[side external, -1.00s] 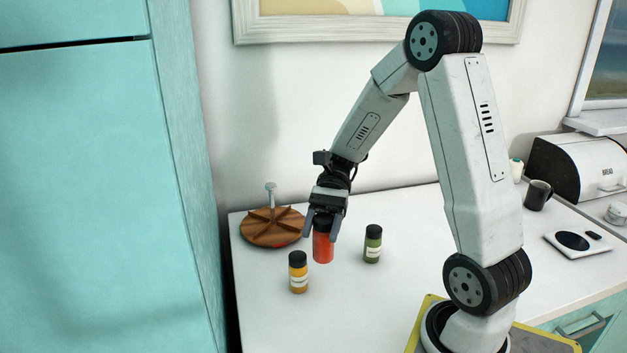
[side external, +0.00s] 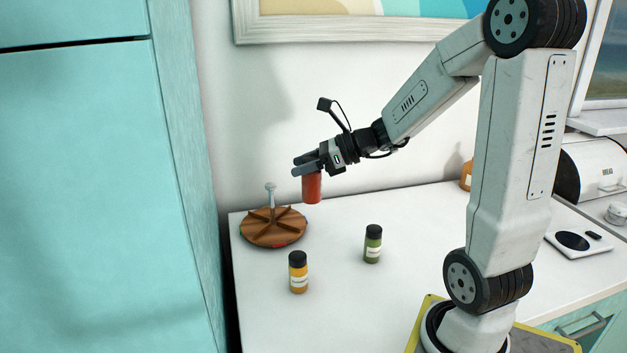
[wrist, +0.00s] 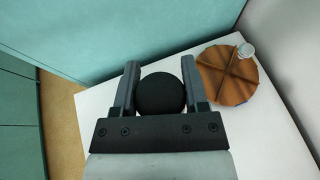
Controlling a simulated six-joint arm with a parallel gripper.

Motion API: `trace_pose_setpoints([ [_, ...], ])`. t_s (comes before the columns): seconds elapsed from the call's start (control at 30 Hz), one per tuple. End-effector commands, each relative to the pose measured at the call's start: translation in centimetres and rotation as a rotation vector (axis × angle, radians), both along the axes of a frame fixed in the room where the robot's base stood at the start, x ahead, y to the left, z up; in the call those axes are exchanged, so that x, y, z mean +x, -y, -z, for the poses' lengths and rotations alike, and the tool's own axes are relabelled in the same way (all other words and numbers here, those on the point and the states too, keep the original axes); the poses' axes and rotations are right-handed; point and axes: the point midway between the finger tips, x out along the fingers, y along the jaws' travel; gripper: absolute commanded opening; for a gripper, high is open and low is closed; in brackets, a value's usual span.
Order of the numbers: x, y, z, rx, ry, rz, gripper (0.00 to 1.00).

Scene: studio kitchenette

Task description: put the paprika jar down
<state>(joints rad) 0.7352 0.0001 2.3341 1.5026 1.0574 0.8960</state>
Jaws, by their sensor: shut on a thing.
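The paprika jar (side external: 312,189) is red-orange, upright, and held in the air. My gripper (side external: 307,167) is shut on its upper part, and the fingers hide most of the top in the side view. In the wrist view the jar's black lid (wrist: 160,94) sits between the two fingers of my gripper (wrist: 160,82). In the side view the jar is above and a little right of a round wooden divided rack (side external: 273,239) with a pale central post. The rack also shows at the upper right of the wrist view (wrist: 227,82).
A yellow jar (side external: 298,273) and a green jar (side external: 373,244), both with black lids, stand on the white counter (side external: 335,270). The teal fridge (side external: 95,180) rises on the left. The wall is behind. The counter between the jars is clear.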

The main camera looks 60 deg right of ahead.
Motion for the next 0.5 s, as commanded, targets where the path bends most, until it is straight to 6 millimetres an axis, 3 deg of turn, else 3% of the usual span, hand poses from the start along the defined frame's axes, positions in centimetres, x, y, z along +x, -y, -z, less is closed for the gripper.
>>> trace_pose_setpoints([
  [0.17,0.3,1.4,-0.8,-0.002,0.002,0.103,0.00],
  [0.5,0.3,1.3,3.0,0.004,-0.003,0.096,0.00],
])
